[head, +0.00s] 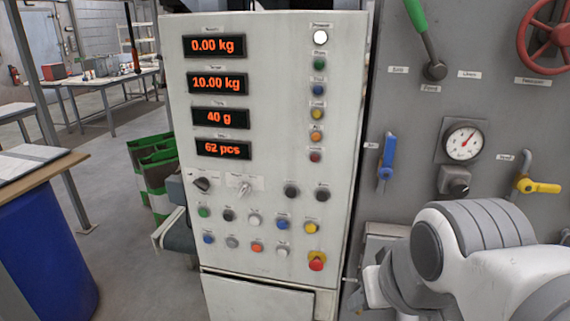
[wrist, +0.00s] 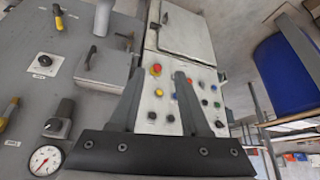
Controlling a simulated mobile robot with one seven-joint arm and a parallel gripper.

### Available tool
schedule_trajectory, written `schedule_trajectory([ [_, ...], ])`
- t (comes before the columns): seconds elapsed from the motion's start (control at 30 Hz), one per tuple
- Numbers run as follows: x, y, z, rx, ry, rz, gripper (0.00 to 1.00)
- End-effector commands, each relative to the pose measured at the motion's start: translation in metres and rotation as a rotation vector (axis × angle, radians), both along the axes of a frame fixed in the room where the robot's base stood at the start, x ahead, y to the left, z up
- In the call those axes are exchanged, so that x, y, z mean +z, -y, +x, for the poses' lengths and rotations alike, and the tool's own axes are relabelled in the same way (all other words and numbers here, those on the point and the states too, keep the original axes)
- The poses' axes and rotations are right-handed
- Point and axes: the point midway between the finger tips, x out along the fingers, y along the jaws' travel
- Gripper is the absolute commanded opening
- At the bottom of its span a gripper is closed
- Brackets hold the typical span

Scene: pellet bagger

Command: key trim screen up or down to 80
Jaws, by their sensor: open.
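The white control panel (head: 270,120) carries a column of orange-digit screens. The third screen (head: 221,117) reads 40 g; its small label looks like "Trim" but is blurred. The others read 0.00 kg (head: 215,46), 10.00 kg (head: 217,83) and 62 pcs (head: 223,149). Below are two dark buttons (head: 291,190) (head: 322,193) and two rows of coloured buttons (head: 254,219), labels unreadable. In the wrist view, the panel's buttons (wrist: 203,87) appear upside down beyond my gripper (wrist: 161,80). My gripper is open and empty, apparently apart from the panel. In the head view, my arm covers the lower right.
A red emergency button (head: 316,261) sits at the panel's lower right. A black selector (head: 202,184) and a key switch (head: 243,187) sit above the button rows. The grey cabinet on the right has a gauge (head: 463,142), a blue lever (head: 386,160) and a yellow handle (head: 538,187).

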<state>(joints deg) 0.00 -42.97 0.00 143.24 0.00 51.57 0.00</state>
Motion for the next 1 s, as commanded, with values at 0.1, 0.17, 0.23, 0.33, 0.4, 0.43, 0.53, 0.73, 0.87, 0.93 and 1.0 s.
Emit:
schedule_trajectory([
  [0.1, 0.0000, 0.0000, 0.0000, 0.000, 0.000, 0.000, 0.46],
  [0.17, 0.0000, 0.0000, 0.0000, 0.000, 0.000, 0.000, 0.46],
  [0.23, 0.0000, 0.0000, 0.0000, 0.000, 0.000, 0.000, 0.46],
  [0.33, 0.0000, 0.0000, 0.0000, 0.000, 0.000, 0.000, 0.46],
  [0.4, 0.0000, 0.0000, 0.0000, 0.000, 0.000, 0.000, 0.46],
  [0.43, 0.0000, 0.0000, 0.0000, 0.000, 0.000, 0.000, 0.46],
  [0.53, 0.0000, 0.0000, 0.0000, 0.000, 0.000, 0.000, 0.46],
  [0.73, 0.0000, 0.0000, 0.0000, 0.000, 0.000, 0.000, 0.46],
  [0.87, 0.0000, 0.0000, 0.0000, 0.000, 0.000, 0.000, 0.46],
  [0.93, 0.0000, 0.0000, 0.0000, 0.000, 0.000, 0.000, 0.34],
  [1.0, 0.0000, 0.0000, 0.0000, 0.000, 0.000, 0.000, 0.21],
])
